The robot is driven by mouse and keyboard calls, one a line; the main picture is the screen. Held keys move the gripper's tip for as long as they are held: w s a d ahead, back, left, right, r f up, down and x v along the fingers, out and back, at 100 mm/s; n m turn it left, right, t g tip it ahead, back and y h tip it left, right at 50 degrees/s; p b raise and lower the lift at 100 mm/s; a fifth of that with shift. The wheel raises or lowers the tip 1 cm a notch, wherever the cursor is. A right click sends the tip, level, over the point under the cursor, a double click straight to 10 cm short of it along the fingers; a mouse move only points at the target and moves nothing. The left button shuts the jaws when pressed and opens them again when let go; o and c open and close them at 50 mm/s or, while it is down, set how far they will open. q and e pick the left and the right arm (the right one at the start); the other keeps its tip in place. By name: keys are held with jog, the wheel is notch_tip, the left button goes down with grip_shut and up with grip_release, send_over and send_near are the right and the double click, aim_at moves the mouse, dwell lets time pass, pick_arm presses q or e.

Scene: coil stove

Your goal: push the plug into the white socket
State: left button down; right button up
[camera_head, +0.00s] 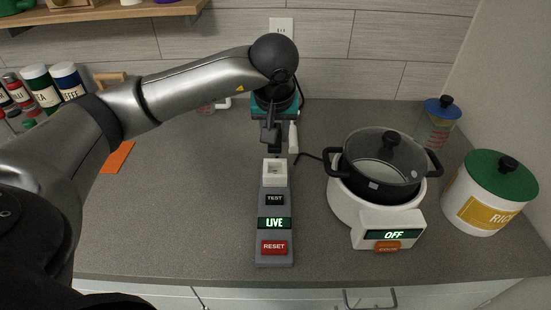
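The white socket (274,172) is set at the far end of a grey unit on the counter, with a TEST button, a lit LIVE display and a red RESET button. My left gripper (272,142) points down just beyond and above the socket. Its dark fingers blend together, so I cannot tell whether they are open or shut. The plug is not clearly visible; a dark cord (310,156) runs from the stove toward the gripper and its end is lost there. My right gripper is not in view.
A white stove (343,205) reading OFF bears a black lidded pot (375,180) right of the unit. A rice canister (488,195) and a blue-lidded jar (437,125) stand farther right. A slim white object (293,138) is beside the gripper. Counter left of the unit is mostly clear.

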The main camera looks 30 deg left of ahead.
aim_at(275, 152)
pick_arm(q)
notch_tip(275, 152, down, 4)
jog(key=shift+r, duration=0.2)
notch_tip(275, 152, down, 3)
jog(key=shift+f, duration=0.15)
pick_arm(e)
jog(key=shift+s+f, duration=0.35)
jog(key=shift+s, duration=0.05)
pick_arm(q)
jog(key=shift+f+b, duration=0.15)
jog(key=shift+b, duration=0.25)
jog(key=c, duration=0.5)
grip_release()
jog(key=shift+c, duration=0.2)
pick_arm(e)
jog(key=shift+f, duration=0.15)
